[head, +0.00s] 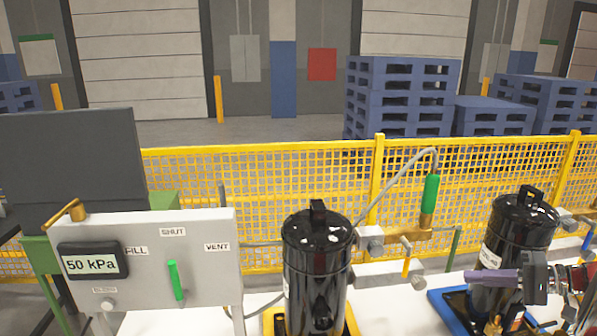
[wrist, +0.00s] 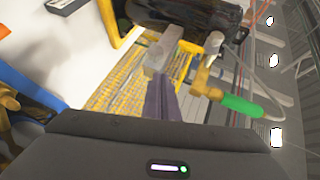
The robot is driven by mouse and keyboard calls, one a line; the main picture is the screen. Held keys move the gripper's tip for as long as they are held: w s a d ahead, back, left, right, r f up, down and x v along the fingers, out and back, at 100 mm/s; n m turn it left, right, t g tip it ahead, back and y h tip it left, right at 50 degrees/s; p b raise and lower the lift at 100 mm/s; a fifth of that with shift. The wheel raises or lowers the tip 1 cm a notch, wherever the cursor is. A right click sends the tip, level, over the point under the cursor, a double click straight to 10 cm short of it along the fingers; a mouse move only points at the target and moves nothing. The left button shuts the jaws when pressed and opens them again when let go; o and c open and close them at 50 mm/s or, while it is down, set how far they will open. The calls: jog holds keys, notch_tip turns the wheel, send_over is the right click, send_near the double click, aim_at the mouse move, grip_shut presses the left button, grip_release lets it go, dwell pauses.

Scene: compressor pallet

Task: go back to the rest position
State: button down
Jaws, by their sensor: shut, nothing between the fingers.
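My gripper (head: 468,277) is at the right in the head view, in front of the right black compressor (head: 523,235). Its purple-grey fingers lie together, point left and hold nothing. In the wrist view my gripper (wrist: 160,78) shows the same closed fingers, with a dark cylinder (wrist: 190,22) beyond them. My arm comes in from the right edge of the head view. Part of the right compressor's lower body is hidden behind the gripper.
The middle black compressor (head: 317,262) stands left of my gripper. A green-handled hose fitting (head: 430,195) rises between the compressors. A panel (head: 205,265) reading 50 kPa has a green lever (head: 175,280). Yellow mesh fence (head: 300,185) runs behind; blue pallets (head: 400,95) stand beyond.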

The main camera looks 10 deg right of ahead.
jog(key=s+f+m+g+h, duration=0.2)
jog(key=s+f+m, duration=0.1)
jog(key=f, duration=0.4)
jog(key=s+a+f+g+h, duration=0.1)
jog(key=s+a+g+h, duration=0.2)
jog(key=s+a, duration=0.35)
jog(key=s+a+r+n+h, duration=0.2)
jog(key=s+a+r, duration=0.1)
jog(key=a, duration=0.6)
jog(key=s+a+r+n+t+h, duration=0.1)
jog(key=s+a+r+n+h, duration=0.1)
jog(key=a, duration=0.7)
jog(key=s+a+r+n+t+h, duration=0.1)
jog(key=s+a+r+n, duration=0.3)
jog(key=a, duration=0.5)
jog(key=s+r+h, duration=0.1)
jog(key=s+r, duration=0.1)
jog(key=s, duration=0.1)
jog(key=shift+s+a+r+h, duration=0.25)
jog(key=shift+s+a+h, duration=0.05)
jog(key=shift+a+h, duration=0.1)
